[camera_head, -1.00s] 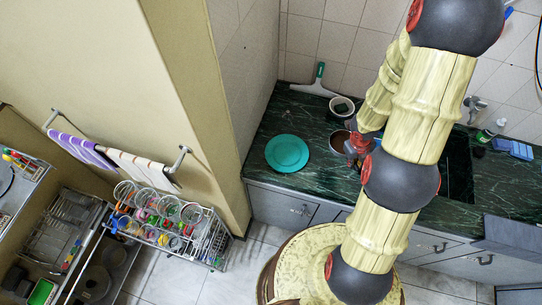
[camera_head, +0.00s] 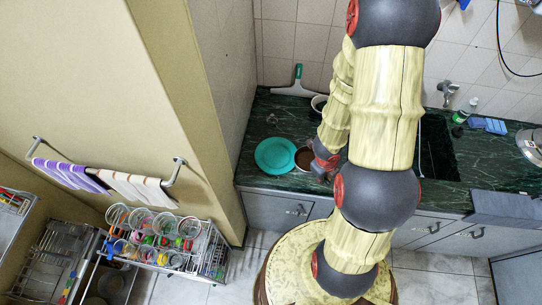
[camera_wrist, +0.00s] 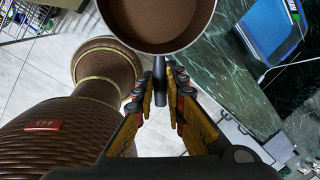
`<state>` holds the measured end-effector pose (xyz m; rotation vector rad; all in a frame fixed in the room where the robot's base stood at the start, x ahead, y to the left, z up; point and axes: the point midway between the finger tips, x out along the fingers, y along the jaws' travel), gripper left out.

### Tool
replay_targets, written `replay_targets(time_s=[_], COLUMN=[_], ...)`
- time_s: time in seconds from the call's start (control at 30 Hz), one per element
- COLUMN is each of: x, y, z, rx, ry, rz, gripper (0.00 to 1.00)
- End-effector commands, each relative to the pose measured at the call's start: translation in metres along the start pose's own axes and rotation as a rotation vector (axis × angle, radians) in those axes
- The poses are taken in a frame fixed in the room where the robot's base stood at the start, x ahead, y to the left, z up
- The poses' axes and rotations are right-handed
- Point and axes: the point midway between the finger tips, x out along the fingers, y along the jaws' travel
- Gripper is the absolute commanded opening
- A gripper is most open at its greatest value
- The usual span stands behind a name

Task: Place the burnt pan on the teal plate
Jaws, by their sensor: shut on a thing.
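The burnt pan (camera_head: 304,158) is round with a brown inside. In the wrist view the pan (camera_wrist: 160,22) fills the top, and its dark handle (camera_wrist: 159,70) runs down between my fingers. My gripper (camera_wrist: 160,88) is shut on that handle; in the head view my gripper (camera_head: 322,165) is at the pan's right. The teal plate (camera_head: 268,155) lies on the dark green counter to the left of the pan. The pan's left edge meets or overlaps the plate's right edge in the picture; its height above the counter is hard to tell. The plate does not show in the wrist view.
A squeegee (camera_head: 296,82) leans at the back wall. The sink (camera_head: 436,150) is to the right. A rack of glasses (camera_head: 165,240) is at the lower left. The counter left of the plate is narrow.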

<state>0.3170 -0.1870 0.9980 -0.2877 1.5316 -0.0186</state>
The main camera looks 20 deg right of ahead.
Motion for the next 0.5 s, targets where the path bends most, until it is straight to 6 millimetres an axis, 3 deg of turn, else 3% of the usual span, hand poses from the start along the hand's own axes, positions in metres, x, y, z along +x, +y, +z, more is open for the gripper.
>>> replay_targets(time_s=[0.23, 0.5], x=[0.004, 0.024], y=[0.002, 0.009], z=[0.009, 0.057], rx=[-0.042, -0.044], ry=[-0.010, -0.010], rz=[0.001, 0.001], gripper=[0.00, 0.00])
